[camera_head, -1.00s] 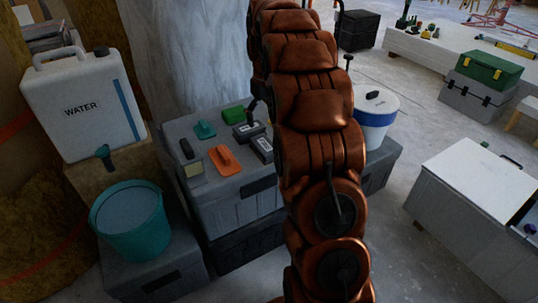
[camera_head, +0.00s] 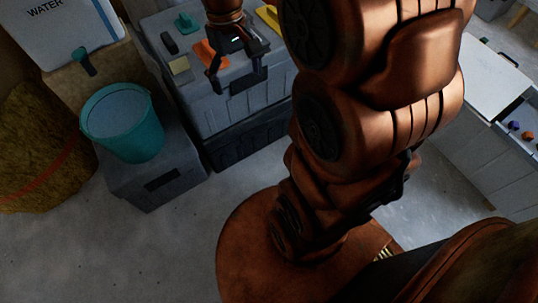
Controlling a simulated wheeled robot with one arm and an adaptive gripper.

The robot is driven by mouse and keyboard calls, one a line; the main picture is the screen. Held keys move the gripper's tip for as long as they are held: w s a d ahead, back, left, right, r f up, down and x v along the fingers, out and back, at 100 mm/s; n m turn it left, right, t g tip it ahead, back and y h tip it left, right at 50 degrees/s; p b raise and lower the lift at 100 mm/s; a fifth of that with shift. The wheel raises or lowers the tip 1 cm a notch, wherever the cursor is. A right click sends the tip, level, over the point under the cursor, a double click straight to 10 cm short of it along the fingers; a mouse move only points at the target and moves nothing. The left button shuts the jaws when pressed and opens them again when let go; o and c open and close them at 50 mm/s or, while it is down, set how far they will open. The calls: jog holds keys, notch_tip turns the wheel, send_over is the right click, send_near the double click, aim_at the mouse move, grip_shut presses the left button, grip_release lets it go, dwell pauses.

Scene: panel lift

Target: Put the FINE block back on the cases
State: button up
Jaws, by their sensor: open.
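My gripper (camera_head: 238,82) is open and hangs, fingers down, at the front edge of the grey cases (camera_head: 205,118). Nothing shows between its fingers. On the lid, left of the gripper, lie an orange trowel (camera_head: 202,50), a teal tool (camera_head: 186,22), a dark narrow block (camera_head: 168,43) and a pale yellowish block (camera_head: 180,66). I cannot make out a FINE label on any of them. My gripper and arm cover the lid's middle and right part, where labelled dark blocks lay earlier.
A teal bucket (camera_head: 125,140) stands on a low grey case (camera_head: 150,180) at the left. A white water container (camera_head: 65,30) with a tap stands behind it. A white bench (camera_head: 480,85) is at the right. The floor in front of the cases is clear.

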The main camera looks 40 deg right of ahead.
jog(key=s+a+f, duration=0.2)
jog(key=s, duration=0.7)
jog(key=s+a+f+g, duration=0.1)
jog(key=s+a+f, duration=0.1)
jog(key=s, duration=0.7)
jog(key=shift+a+n, duration=0.3)
jog(key=shift+a, duration=0.5)
jog(key=shift+w, duration=0.1)
